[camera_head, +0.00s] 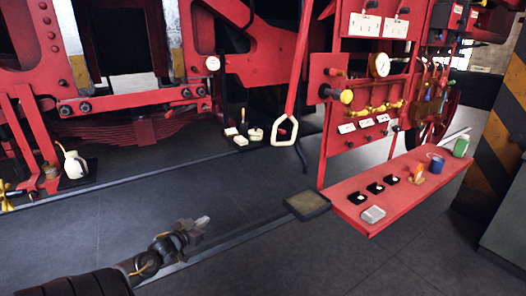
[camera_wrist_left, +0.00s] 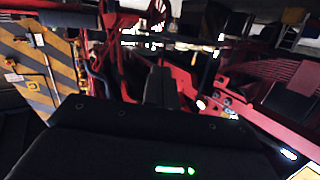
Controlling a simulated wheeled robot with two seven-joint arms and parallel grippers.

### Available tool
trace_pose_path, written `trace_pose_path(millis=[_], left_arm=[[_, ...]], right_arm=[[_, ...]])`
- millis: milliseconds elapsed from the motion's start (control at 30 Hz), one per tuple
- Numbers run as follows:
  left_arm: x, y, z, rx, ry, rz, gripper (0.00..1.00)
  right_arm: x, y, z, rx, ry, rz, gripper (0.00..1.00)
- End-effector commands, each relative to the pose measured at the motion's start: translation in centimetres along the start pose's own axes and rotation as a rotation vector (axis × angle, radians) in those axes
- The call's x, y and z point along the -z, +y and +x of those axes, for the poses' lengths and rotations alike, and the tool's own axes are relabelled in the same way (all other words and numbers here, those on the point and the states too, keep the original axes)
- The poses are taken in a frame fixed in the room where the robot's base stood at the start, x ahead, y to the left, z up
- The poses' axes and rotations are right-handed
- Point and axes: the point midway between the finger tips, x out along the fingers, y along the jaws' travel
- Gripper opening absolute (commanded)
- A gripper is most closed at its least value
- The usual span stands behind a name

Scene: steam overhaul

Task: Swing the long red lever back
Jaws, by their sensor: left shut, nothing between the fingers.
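The long red lever (camera_head: 299,68) comes down from the top of the head view, leaning slightly, and ends in a pale loop handle (camera_head: 284,131). The handle hangs in the open beside the red panel. My left gripper (camera_head: 204,221) is low in the head view, left of the handle and nearer to me. It is shut and empty, well apart from the lever. In the left wrist view its dark fingers (camera_wrist_left: 160,88) show together, with nothing held. I cannot make out the lever clearly there. My right gripper is not in view.
A red shelf (camera_head: 345,206) with small items and a gauge panel (camera_head: 345,110) stand right of the lever. A shallow tray (camera_head: 307,205) lies by the shelf's left end. A striped yellow-black barrier (camera_head: 497,140) is far right. The red locomotive frame fills the back. The floor between is clear.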

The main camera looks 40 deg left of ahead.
Motion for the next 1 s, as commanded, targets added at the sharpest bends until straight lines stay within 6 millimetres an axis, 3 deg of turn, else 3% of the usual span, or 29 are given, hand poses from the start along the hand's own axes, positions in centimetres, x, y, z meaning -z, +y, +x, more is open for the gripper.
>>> trace_pose_path(millis=[33,100,200,333,400,500,1000], left_arm=[[5.8,0.6,0.8,-0.056,0.098,-0.002,0.00],[12.8,2.0,1.0,-0.133,0.212,-0.020,0.00],[20.8,4.6,0.3,-0.248,0.335,-0.039,0.00],[27.1,7.7,-1.1,-0.366,0.428,-0.055,0.00],[29.0,8.8,-1.7,-0.407,0.456,-0.060,0.00],[30.3,9.6,-2.2,-0.437,0.474,-0.064,0.00],[31.0,10.0,-1.7,-0.441,0.479,-0.065,0.00]], right_arm=[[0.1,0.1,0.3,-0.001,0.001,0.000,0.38],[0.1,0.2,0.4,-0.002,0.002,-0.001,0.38],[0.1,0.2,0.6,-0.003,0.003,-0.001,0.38],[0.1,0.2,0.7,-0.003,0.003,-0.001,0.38],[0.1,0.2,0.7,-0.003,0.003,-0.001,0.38],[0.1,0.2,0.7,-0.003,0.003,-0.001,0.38],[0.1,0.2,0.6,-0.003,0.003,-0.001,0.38]])
